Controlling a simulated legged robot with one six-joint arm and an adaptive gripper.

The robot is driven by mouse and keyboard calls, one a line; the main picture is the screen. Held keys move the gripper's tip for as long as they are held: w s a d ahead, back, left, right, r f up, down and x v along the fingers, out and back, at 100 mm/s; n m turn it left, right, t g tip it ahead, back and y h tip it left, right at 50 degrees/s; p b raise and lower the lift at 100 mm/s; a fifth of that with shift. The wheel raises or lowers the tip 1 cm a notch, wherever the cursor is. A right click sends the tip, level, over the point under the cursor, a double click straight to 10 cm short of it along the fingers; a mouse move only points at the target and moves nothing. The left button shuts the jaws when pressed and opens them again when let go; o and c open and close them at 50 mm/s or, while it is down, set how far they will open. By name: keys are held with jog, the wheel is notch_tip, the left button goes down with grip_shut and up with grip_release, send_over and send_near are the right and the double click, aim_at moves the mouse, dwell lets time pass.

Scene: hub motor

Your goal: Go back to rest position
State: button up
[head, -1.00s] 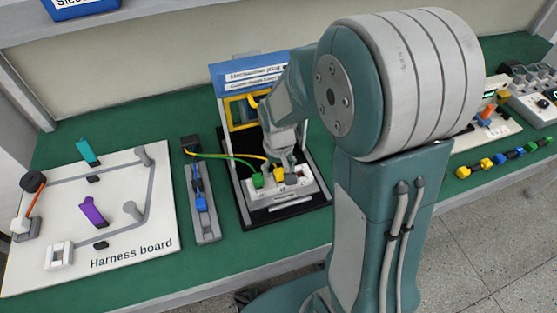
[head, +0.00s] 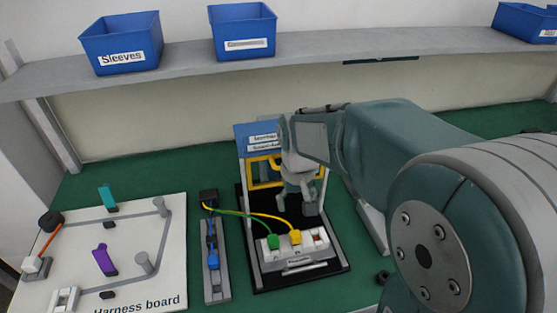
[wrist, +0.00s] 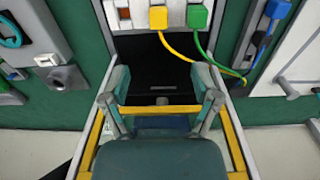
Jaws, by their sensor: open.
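My gripper (head: 297,200) is open and empty. It hangs over the dark base of the fixture, behind the white connector block (head: 295,252) and apart from it. In the wrist view my gripper (wrist: 163,100) shows two spread fingers with nothing between them. The green plug (head: 274,242) and the yellow plug (head: 295,237) sit in the block, and their wires run left to a black holder (head: 209,197). In the wrist view the yellow plug (wrist: 158,17) and green plug (wrist: 197,17) show at the top edge.
The fixture's yellow frame (head: 262,172) stands close around my gripper. The harness board (head: 130,235) lies at left, beside a grey rail (head: 217,285) with a blue plug (head: 213,261). A shelf (head: 190,72) with blue bins runs above the back of the green table.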

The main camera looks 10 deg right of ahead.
jog(key=s+r+t, duration=0.2)
jog(key=s+r, duration=0.2)
jog(key=s, duration=0.3)
jog(key=s+r+t, duration=0.3)
jog(key=s+r, duration=0.1)
jog(key=s, duration=0.3)
jog(key=shift+s+d+r+t, duration=0.15)
jog(key=shift+r+t, duration=0.15)
